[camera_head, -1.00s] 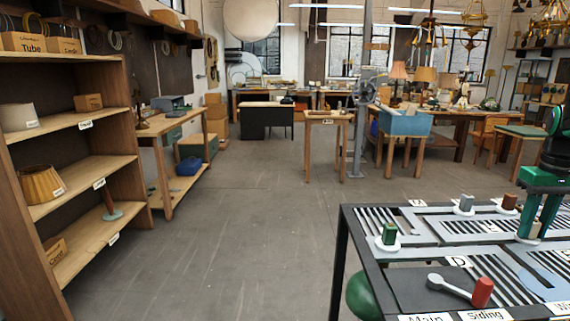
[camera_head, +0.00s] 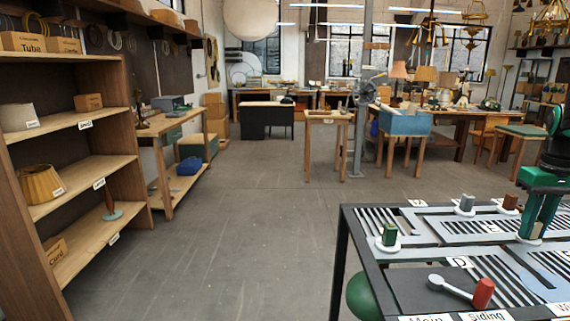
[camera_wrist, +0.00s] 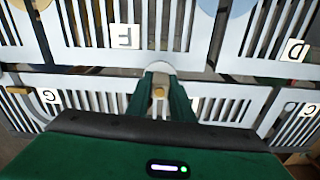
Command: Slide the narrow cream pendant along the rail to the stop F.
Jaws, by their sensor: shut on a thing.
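My gripper (camera_head: 535,232) is at the right edge of the head view, its green fingers pointing down at the slotted rail panel (camera_head: 440,237). The fingers are shut on a small cream piece, the narrow cream pendant (camera_head: 537,231). The wrist view shows my gripper (camera_wrist: 160,92) from above, with the pendant's tan top (camera_wrist: 159,92) between the fingers and a pale round base beyond it. A letter tag (camera_wrist: 125,36), which looks like F or E, lies just beyond and left of the fingers. The fingers hide part of the pendant.
A green block (camera_head: 389,234), a grey block (camera_head: 466,202) and a brown block (camera_head: 510,201) stand on white discs on the panel. A red cylinder (camera_head: 483,293) with a white rod lies near the front. Tag D (camera_wrist: 296,50) is at the right in the wrist view.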

